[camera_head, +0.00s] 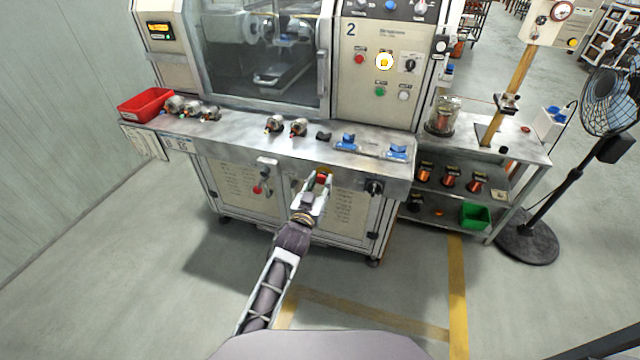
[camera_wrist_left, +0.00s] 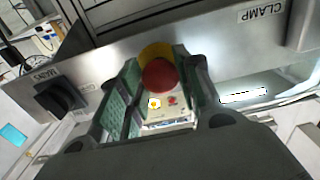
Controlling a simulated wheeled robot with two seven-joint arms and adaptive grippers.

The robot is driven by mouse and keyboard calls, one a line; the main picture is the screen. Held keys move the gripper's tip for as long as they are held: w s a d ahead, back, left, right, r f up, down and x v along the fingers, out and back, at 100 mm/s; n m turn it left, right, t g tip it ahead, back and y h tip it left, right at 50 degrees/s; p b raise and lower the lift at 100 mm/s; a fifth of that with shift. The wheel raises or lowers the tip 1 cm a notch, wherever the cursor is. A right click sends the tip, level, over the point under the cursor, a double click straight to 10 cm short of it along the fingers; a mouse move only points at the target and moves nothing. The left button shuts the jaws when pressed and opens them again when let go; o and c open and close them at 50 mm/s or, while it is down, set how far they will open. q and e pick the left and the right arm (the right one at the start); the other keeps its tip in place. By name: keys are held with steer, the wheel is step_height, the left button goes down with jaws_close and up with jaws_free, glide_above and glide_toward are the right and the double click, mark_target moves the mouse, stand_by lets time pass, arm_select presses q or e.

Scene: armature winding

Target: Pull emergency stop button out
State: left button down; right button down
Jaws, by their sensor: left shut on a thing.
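The emergency stop button (camera_wrist_left: 158,76) is a red mushroom head on a yellow base (camera_wrist_left: 155,53), on the front panel of the winding machine. In the head view the button (camera_head: 324,174) shows as a small red and yellow patch on the machine's front edge. My left gripper (camera_head: 320,182) reaches up to it from below. In the left wrist view the fingers of the left gripper (camera_wrist_left: 160,92) stand on both sides of the red head and are closed on it. The contact points are partly hidden. My right gripper is not in view.
A black MAINS knob (camera_wrist_left: 62,98) sits beside the button, and a CLAMP label is on the other side. Motors and blue fixtures (camera_head: 346,142) stand on the machine's ledge. A red bin (camera_head: 146,104) is at the left end. A fan (camera_head: 612,105) stands right. The floor in front is clear.

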arm_select(q)
steer(key=c, duration=1)
jaws_free()
steer(key=shift+s, duration=0.1)
steer(key=shift+v, duration=6)
steer(key=shift+a+f, duration=0.1)
